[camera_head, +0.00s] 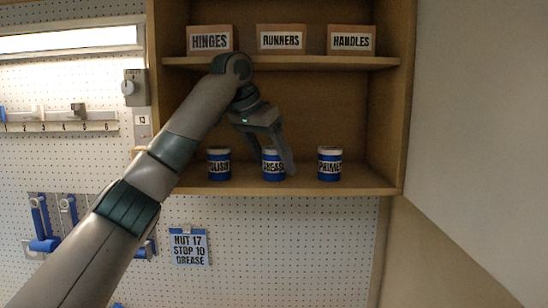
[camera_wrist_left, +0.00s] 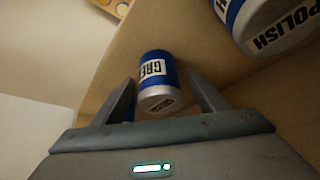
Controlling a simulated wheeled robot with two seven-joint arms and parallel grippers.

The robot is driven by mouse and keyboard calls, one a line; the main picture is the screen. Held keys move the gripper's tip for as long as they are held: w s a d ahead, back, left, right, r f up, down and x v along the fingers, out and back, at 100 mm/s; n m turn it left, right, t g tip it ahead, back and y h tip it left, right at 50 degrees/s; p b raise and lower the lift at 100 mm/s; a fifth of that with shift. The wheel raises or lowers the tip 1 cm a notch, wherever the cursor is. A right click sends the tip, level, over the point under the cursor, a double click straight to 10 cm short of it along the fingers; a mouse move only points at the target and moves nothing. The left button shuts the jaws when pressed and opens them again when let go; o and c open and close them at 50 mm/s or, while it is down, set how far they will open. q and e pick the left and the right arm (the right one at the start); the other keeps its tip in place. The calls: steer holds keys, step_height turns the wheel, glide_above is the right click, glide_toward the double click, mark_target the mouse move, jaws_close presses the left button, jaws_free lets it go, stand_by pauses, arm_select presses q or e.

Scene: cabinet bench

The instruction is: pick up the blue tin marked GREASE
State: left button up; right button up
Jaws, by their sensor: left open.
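The blue tin marked GREASE (camera_head: 268,168) stands on the lower cabinet shelf, between the POLISH tin (camera_head: 218,165) and the PRIMER tin (camera_head: 330,165). My left gripper (camera_head: 276,160) reaches down to it, and one finger covers part of its right side. In the left wrist view, the GREASE tin (camera_wrist_left: 156,72) shows between the two spread fingertips of my left gripper (camera_wrist_left: 162,90). The fingers look open, with room at the tin's sides; I cannot tell whether either touches it. The POLISH tin (camera_wrist_left: 270,22) shows at upper right there. My right gripper is out of view.
Boxes marked HINGES (camera_head: 210,40), RUNNERS (camera_head: 283,40) and HANDLES (camera_head: 351,41) stand on the shelf above. The cabinet's right wall (camera_head: 395,100) bounds the shelf. A note (camera_head: 189,247) listing nut, stop and grease hangs on the pegboard below.

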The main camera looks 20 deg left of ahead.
arm_select(q)
steer(key=shift+f, duration=0.1)
stand_by(0.4)
steer(key=c, duration=1.3)
steer(key=shift+d+r+b, duration=0.1)
steer(key=shift+r+b, duration=0.1)
steer(key=shift+b, duration=0.7)
steer(key=s+a+b, duration=0.2)
steer(key=s, duration=0.1)
steer(key=s+b, duration=0.1)
steer(key=b, duration=0.1)
steer(key=shift+s+a+f, duration=0.2)
steer(key=shift+s+a, duration=0.15)
steer(key=shift+a, duration=0.05)
steer(key=s+a+b, duration=0.5)
steer(key=s+a, duration=0.1)
steer(key=s, duration=0.5)
steer(key=shift+r, duration=0.35)
